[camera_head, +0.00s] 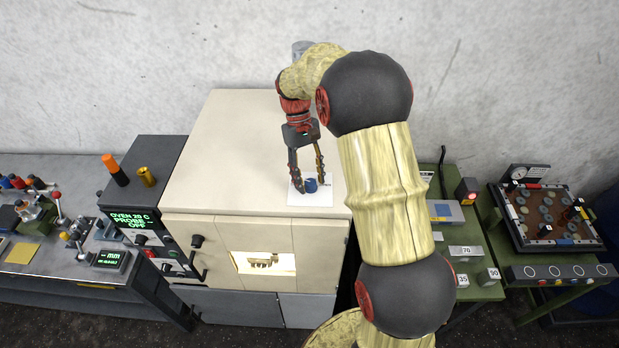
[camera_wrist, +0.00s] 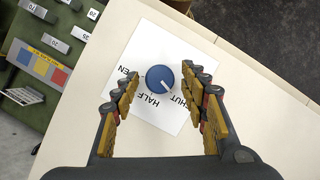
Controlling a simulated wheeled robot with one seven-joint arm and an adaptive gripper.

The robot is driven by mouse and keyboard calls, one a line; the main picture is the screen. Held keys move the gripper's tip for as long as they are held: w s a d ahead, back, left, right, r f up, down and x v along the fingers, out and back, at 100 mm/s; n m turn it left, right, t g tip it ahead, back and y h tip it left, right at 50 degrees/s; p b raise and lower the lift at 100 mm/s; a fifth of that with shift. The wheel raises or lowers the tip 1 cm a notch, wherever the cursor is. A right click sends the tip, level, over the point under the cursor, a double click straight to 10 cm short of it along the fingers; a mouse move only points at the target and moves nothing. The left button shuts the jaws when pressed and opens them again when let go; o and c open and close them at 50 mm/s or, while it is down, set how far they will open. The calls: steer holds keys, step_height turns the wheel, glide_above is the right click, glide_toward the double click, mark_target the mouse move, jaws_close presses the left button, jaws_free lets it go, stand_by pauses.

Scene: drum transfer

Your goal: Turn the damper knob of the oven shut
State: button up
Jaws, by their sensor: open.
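The damper knob (camera_wrist: 160,78) is a round blue knob with a white pointer line, set on a white label card (camera_wrist: 150,40) with dark lettering. In the wrist view the pointer slants to the lower right, between HALF and SHUT. Part of the OPEN word is hidden by a finger. In the head view the knob (camera_head: 311,186) sits on top of the cream oven (camera_head: 230,140). My gripper (camera_head: 309,188) points down over it. Its fingers are open on either side of the knob, with a gap showing on each side in the wrist view (camera_wrist: 160,82).
The oven display (camera_head: 131,222) reads OVEN 20 C, PROBE, OFF. An orange-capped marker (camera_head: 115,168) and a brass cylinder (camera_head: 146,176) stand left of the oven. A green bench (camera_head: 470,250) with labelled blocks is on the right. The rest of the oven top is clear.

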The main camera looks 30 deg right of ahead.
steer(key=v, duration=1.2)
stand_by(0.3)
steer(key=s+a+f+t+b, duration=0.1)
steer(key=s+a+f+b, duration=0.1)
steer(key=s+a+b, duration=0.1)
steer(key=s+a+f+t+b, duration=0.2)
steer(key=s+b, duration=0.3)
steer(key=b, duration=0.3)
steer(key=s+a+f+t+h+b, duration=0.1)
steer(key=s+a+f+t+b, duration=0.1)
steer(key=s+a+f+b, duration=0.1)
steer(key=shift+s+a+f+b, duration=0.3)
steer(key=shift+s+a+b, duration=0.55)
steer(key=shift+b, duration=0.3)
steer(key=s+a+f+t+b, duration=0.2)
steer(key=s+f+b, duration=0.4)
steer(key=f, duration=0.2)
steer(key=s+a+f+t+b, duration=0.3)
steer(key=s+f+b, duration=0.3)
steer(key=f, duration=0.2)
steer(key=shift+s+a+b, duration=0.15)
steer(key=shift+s+b, duration=0.15)
steer(key=shift+s, duration=0.1)
